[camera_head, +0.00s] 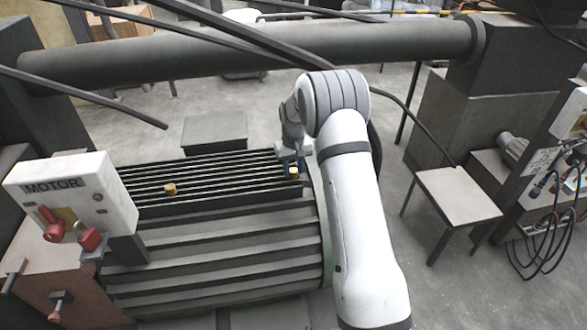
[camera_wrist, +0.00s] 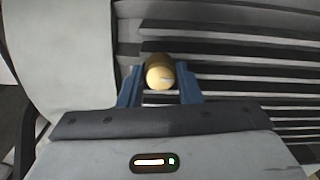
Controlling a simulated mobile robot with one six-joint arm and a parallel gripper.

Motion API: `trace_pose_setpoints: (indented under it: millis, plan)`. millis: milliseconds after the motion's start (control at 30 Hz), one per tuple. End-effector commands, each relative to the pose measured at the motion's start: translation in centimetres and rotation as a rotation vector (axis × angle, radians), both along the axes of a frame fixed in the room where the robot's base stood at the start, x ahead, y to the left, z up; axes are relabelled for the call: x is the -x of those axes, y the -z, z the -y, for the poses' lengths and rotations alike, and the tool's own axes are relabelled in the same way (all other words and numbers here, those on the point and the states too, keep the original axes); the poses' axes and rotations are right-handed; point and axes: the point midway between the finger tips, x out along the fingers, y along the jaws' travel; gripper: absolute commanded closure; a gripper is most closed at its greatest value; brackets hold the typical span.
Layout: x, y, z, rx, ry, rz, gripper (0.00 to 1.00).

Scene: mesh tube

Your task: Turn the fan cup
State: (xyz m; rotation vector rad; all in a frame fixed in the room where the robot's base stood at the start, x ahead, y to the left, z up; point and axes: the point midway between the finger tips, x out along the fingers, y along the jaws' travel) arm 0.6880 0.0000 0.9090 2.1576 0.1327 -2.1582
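A small yellow, brass-like round cup (camera_head: 294,171) sits on the right end of the ribbed motor housing. It also shows in the wrist view (camera_wrist: 160,73) as a short cylinder with a pale end. My gripper (camera_head: 290,175) is low over the housing at this cup. In the wrist view its two blue fingers (camera_wrist: 159,88) stand apart, one on each side of the cup, with narrow gaps visible. The gripper looks open around it, with no clear contact. A second yellow cup (camera_head: 170,189) sits farther left on the housing. The frames do not label which is the fan cup.
The ribbed motor housing (camera_head: 220,245) fills the lower middle. A white MOTOR box (camera_head: 72,200) with red switches stands at its left. A large pipe (camera_head: 250,50) crosses behind. A small table (camera_head: 458,195) stands right, with grey floor between it and my arm.

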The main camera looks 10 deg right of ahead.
Motion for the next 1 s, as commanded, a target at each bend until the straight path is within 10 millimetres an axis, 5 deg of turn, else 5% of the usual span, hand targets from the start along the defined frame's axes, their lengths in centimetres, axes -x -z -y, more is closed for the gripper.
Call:
trace_pose_setpoints:
  millis: [233,533,1000]
  plan:
    - [0.0,0.0,0.0,0.0,-0.001,0.0,0.48]
    - [0.0,-0.4,0.0,0.0,-0.001,0.002,0.48]
    - [-0.1,-7.2,0.0,0.0,-0.001,0.002,0.48]
